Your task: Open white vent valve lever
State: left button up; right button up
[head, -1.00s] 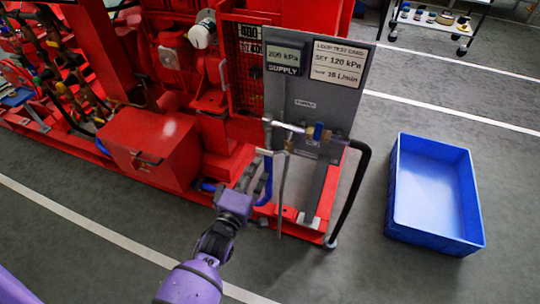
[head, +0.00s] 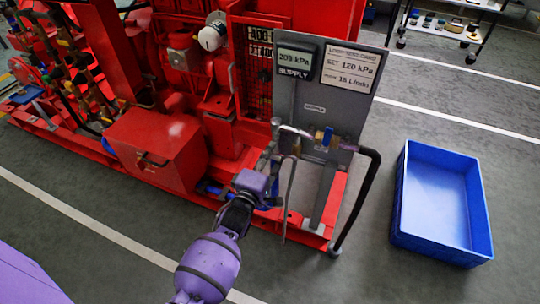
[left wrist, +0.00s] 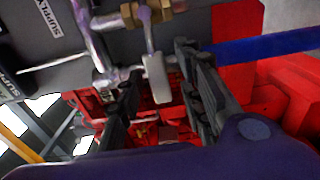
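The white vent valve lever (left wrist: 157,78) hangs down from a thin stem below the brass fitting (left wrist: 147,13) in the left wrist view. My left gripper (left wrist: 158,66) is open, with one dark finger on each side of the lever. A gap shows left of the lever; on the right the finger is close, and I cannot tell whether it touches. In the head view my left gripper (head: 270,168) is beside the pipework at the lower left of the grey panel (head: 316,106); the lever is small and hard to make out there. My right gripper is not in view.
A valve with a blue handle (head: 327,136) sits on the panel pipe, right of my gripper. A blue bar (left wrist: 265,44) passes right of my fingers. A blue crate (head: 440,205) stands on the floor at right.

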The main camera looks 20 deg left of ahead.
pick_arm(q)
grip_shut()
